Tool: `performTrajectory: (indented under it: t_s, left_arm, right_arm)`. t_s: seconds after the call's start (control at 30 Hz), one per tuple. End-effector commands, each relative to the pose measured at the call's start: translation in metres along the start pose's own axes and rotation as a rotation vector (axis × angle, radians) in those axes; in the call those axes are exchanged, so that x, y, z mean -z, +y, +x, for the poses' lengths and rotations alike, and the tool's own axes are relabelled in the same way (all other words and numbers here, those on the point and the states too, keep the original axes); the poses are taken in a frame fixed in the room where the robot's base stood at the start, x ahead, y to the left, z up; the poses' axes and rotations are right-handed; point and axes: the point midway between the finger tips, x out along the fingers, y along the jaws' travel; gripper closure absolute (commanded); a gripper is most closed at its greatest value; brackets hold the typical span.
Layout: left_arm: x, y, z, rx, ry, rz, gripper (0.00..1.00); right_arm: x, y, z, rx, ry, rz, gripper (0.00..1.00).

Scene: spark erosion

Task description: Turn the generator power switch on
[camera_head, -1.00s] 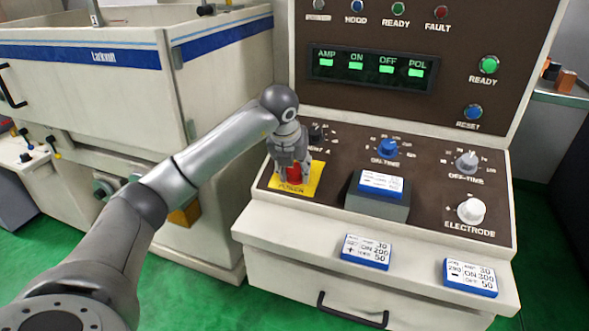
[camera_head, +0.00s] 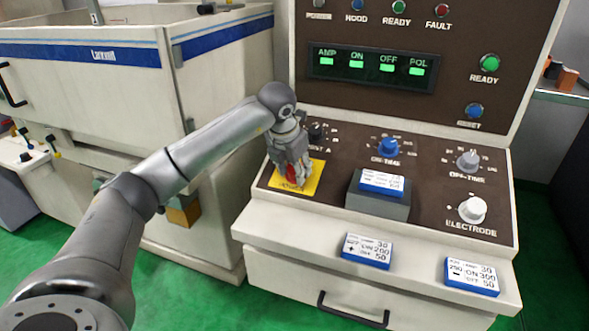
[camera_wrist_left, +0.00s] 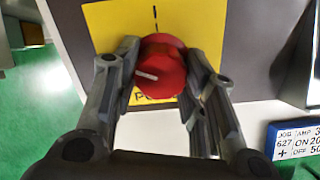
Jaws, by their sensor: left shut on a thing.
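The generator power switch is a red rotary knob (camera_wrist_left: 161,66) on a yellow plate (camera_head: 312,180) at the left of the sloped console panel. My left gripper (camera_head: 291,178) is over the knob and hides most of it in the head view. In the left wrist view the two fingers of my left gripper (camera_wrist_left: 164,75) stand on either side of the knob and are shut on it. The white pointer line on the knob is tilted away from the black mark at the top of the plate. My right gripper is not in view.
A blue label card (camera_head: 382,181) lies on a grey block (camera_head: 377,204) right of the switch. Two more cards, a left one (camera_head: 366,251) and a right one (camera_head: 471,277), lie on the front ledge. Other knobs, including a white electrode knob (camera_head: 472,210), sit to the right.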

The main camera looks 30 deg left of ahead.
Motion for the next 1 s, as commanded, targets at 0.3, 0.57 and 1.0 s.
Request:
performTrajectory:
  t_s: [0.3,0.57,1.0]
  left_arm:
    - [-0.0013,0.0019,-0.0009,0.012,-0.004,0.299,0.85]
    - [-0.0020,0.0018,-0.0013,0.024,-0.005,0.547,0.85]
    - [-0.0028,0.0023,-0.0014,0.042,-0.006,0.922,0.85]
  right_arm:
    - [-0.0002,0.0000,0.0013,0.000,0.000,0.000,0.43]
    - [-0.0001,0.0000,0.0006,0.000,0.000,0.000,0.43]
    - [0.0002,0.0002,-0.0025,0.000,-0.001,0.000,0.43]
